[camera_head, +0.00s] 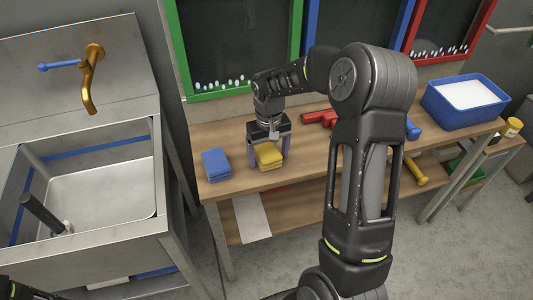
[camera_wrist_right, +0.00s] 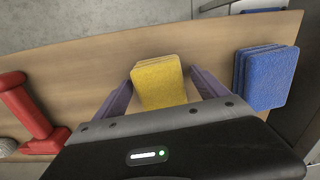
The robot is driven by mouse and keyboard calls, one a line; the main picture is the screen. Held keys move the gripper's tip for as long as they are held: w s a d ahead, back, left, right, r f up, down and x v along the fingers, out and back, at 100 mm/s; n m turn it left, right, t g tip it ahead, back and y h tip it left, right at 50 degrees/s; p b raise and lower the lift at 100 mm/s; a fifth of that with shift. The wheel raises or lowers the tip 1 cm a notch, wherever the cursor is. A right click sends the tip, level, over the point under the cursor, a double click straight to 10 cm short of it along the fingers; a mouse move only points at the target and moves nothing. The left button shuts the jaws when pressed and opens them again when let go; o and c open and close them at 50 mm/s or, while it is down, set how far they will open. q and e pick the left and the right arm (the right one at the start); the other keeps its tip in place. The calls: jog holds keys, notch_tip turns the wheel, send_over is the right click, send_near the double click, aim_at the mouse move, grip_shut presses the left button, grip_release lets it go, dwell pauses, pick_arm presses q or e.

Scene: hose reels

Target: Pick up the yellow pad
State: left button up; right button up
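The yellow pad (camera_head: 268,155) lies on the wooden table beside a stack of blue pads (camera_head: 216,164). My right gripper (camera_head: 269,153) reaches down over it, with one finger on each side. In the right wrist view the yellow pad (camera_wrist_right: 159,82) sits between the two purple-grey fingers of my right gripper (camera_wrist_right: 160,90). The fingers are apart and small gaps show beside the pad. The blue pads (camera_wrist_right: 266,77) are to the right in that view. Only a bit of my left arm shows at the bottom left corner of the head view; its gripper is not seen.
A red tool (camera_head: 317,118) lies on the table behind my arm; the wrist view shows a red dumbbell-like object (camera_wrist_right: 30,115) left of the gripper. A blue bin (camera_head: 464,102) stands at the right end. A metal sink (camera_head: 90,185) is left of the table.

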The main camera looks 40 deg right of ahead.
aim_at(269, 153)
jog(key=c, duration=1.4)
jog(key=shift+o, duration=0.2)
notch_tip(269, 153, up, 10)
jog(key=shift+b, duration=0.5)
